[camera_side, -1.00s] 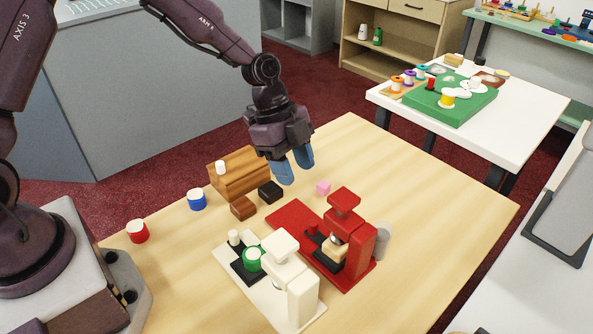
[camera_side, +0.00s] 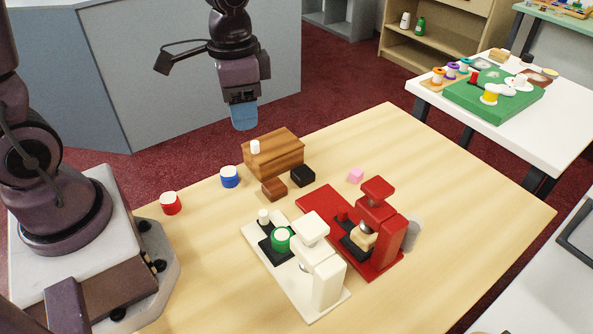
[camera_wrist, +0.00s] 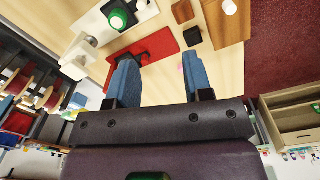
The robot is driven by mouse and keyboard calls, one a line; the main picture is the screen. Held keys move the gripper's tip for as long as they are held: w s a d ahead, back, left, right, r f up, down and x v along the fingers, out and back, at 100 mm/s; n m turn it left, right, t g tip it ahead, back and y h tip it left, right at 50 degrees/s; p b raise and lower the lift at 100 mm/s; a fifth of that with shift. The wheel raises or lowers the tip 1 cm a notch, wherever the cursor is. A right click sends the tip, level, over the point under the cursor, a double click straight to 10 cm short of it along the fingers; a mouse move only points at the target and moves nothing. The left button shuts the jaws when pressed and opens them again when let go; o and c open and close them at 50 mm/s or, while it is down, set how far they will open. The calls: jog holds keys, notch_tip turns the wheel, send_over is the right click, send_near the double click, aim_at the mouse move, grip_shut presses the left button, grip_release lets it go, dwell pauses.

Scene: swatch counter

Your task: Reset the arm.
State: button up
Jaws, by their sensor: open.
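My gripper (camera_side: 243,117) is raised above the far left part of the wooden table (camera_side: 455,215) in the side view, with its blue fingers pointing down. In the wrist view my gripper (camera_wrist: 160,78) shows its two blue fingers apart with nothing between them. In the side view the fingers overlap, one hiding the other. The gripper touches nothing and hangs above and behind the brown wooden box (camera_side: 285,152).
A white press (camera_side: 318,260) and a red press (camera_side: 384,230) stand on the table. The table's right side is clear.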

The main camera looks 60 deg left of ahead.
jog(key=s+r+n+t, duration=0.3)
jog(key=s+r+t, duration=0.2)
jog(key=s+r, duration=0.4)
notch_tip(320, 180, up, 3)
jog(key=shift+s+a+f+n, duration=0.1)
jog(key=shift+s+a+n, duration=0.2)
jog(key=shift+s, duration=0.05)
